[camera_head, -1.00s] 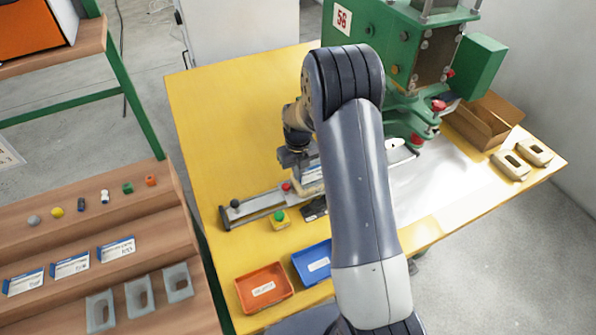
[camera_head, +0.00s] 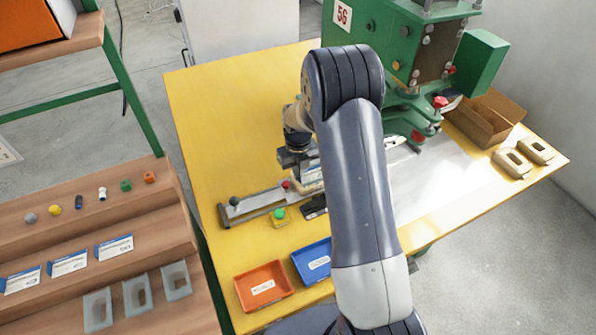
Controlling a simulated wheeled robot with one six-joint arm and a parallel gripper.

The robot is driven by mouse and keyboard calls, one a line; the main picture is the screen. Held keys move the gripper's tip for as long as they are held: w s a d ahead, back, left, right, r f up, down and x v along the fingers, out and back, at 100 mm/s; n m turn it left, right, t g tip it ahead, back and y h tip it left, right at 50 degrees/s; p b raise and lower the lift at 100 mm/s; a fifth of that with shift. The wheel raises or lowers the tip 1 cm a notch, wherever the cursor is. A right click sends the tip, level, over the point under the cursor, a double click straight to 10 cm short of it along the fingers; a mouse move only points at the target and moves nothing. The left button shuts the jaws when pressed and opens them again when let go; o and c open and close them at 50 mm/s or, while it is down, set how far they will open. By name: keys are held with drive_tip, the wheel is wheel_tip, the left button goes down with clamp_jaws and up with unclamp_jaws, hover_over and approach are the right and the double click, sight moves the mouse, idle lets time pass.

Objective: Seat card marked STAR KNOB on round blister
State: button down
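My gripper (camera_head: 296,160) is over the metal slide fixture (camera_head: 250,208) on the yellow table, largely hidden behind my arm. A pale card-like piece (camera_head: 311,176) shows just below it, but I cannot tell whether the fingers hold it or whether it lies in the fixture. Its print is unreadable. Several white-and-blue cards, such as this one (camera_head: 114,246), stand on the middle step of the rack at left; their markings are too small to read. Clear blisters (camera_head: 137,296) stand on the lowest step. I cannot make out a round blister at the fixture.
A green press (camera_head: 392,60) stands at the back right. An orange tray (camera_head: 263,307) and a blue tray (camera_head: 300,270) lie at the near edge. A green button box (camera_head: 280,221) sits beside the fixture. A cardboard box (camera_head: 482,120) and beige frames (camera_head: 512,163) are at right. The table's back left is clear.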

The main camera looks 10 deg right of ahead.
drive_tip(key=c, duration=2.1)
unclamp_jaws()
drive_tip(key=o, duration=0.5)
drive_tip(key=shift+c, duration=0.6)
drive_tip(key=c, duration=0.3)
drive_tip(key=shift+r, duration=0.15)
drive_tip(key=shift+r+p, duration=2)
drive_tip(key=shift+r, duration=1.45)
